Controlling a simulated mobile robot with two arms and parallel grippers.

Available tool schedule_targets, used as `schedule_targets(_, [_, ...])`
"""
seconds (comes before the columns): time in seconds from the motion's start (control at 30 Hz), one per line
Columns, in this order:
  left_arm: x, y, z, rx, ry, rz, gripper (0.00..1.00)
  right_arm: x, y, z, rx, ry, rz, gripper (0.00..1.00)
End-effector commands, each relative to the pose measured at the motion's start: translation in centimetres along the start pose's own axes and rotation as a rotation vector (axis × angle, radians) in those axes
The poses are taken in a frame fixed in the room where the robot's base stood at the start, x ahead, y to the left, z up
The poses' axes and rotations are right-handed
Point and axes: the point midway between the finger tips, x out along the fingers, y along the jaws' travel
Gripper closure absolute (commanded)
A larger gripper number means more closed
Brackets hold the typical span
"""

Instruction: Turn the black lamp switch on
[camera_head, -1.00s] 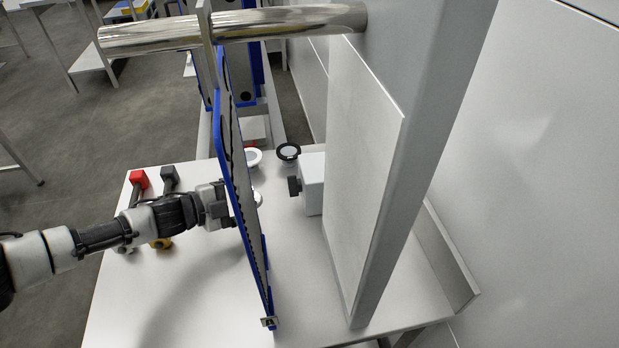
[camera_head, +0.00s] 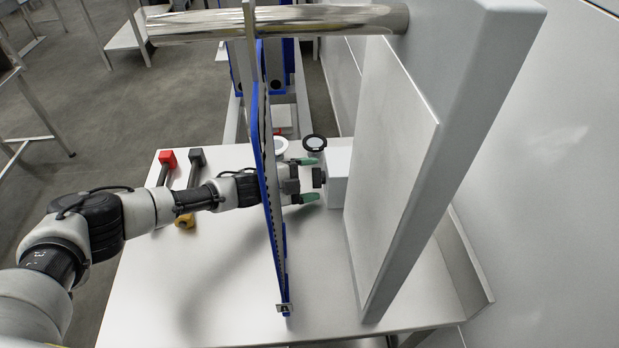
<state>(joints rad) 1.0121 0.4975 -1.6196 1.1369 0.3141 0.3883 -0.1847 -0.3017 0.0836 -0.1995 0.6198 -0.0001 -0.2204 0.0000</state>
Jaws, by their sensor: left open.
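The black lamp switch (camera_head: 318,177) is a dark knob on the left face of a white box (camera_head: 339,177), which stands against the grey panel. My left gripper (camera_head: 306,180) reaches past the blue-edged plate, its green-tipped fingers pointing right. The fingers are open, one on the far side and one on the near side of the knob. They are level with it; I cannot tell whether they touch it. The knob's setting is too small to read. My right gripper is not in view.
The upright blue-edged plate (camera_head: 268,190) stands close around my left wrist. A white panel (camera_head: 392,170) rises right of the box. A red-headed tool (camera_head: 167,159) and a dark-headed tool (camera_head: 196,156) lie left. The front table is clear.

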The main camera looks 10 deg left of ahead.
Motion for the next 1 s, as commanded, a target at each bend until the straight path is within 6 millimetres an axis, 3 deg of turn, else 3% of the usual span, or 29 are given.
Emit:
schedule_targets(0.2, [0.0, 0.0, 0.0, 0.000, 0.000, 0.000, 0.22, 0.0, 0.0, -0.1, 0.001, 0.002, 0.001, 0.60])
schedule_targets(0.5, [0.0, 0.0, 0.0, -0.001, 0.000, 0.000, 0.68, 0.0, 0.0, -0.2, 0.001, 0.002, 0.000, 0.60])
schedule_targets(0.73, [0.0, -0.2, -0.1, -0.048, 0.002, 0.020, 0.68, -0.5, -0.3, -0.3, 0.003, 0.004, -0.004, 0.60])
schedule_targets(1.0, [0.0, -0.4, -0.1, -0.239, 0.000, 0.101, 0.68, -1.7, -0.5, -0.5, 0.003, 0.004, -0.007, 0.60])
